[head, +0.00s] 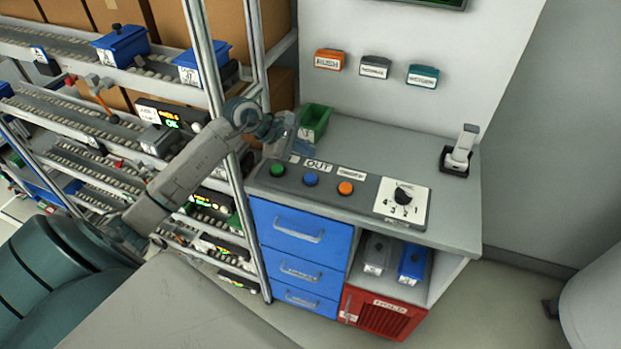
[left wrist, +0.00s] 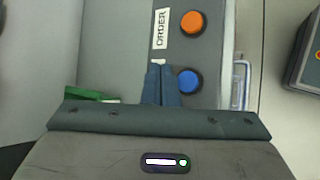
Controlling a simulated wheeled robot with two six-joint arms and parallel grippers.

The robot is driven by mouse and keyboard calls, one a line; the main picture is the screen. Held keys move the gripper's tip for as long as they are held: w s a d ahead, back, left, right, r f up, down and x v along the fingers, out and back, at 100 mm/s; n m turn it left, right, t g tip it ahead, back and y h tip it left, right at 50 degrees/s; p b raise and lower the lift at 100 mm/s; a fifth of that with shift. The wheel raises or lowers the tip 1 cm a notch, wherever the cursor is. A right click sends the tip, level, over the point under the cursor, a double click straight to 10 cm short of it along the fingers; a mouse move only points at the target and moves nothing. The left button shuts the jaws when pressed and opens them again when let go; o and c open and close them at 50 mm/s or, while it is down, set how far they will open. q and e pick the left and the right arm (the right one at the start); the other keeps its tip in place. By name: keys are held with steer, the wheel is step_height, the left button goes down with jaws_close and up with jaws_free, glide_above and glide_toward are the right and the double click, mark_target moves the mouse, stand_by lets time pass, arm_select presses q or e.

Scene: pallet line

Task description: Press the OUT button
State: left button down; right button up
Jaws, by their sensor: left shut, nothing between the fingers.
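The control panel (head: 330,187) lies on the grey counter and carries a green button (head: 278,170), a blue button (head: 311,179) and an orange button (head: 345,188). The OUT label (head: 318,165) sits just behind the blue button. My left gripper (head: 288,143) is shut and empty, above the panel's back left part. In the left wrist view its fingertips (left wrist: 158,66) appear beside the blue button (left wrist: 189,80), on the label side; contact cannot be told. The ORDER label (left wrist: 161,29) and orange button (left wrist: 191,22) lie beyond; the green button and OUT label are hidden there.
A green bin (head: 314,122) stands at the counter's back left, close to my left gripper. A rotary dial (head: 403,195) is at the panel's right end. Shelving (head: 205,70) rises on the left. The counter's right part is mostly clear.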

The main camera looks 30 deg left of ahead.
mark_target(306, 178)
arm_select(q)
step_height(306, 178, down, 5)
steer(key=b, duration=0.3)
steer(key=shift+f, duration=0.2)
steer(key=shift+f+b, duration=0.35)
steer(key=shift+b, duration=0.1)
steer(key=shift+r, duration=0.1)
stand_by(0.6)
stand_by(0.6)
steer(key=shift+f+b, duration=0.45)
steer(key=shift+b, duration=0.35)
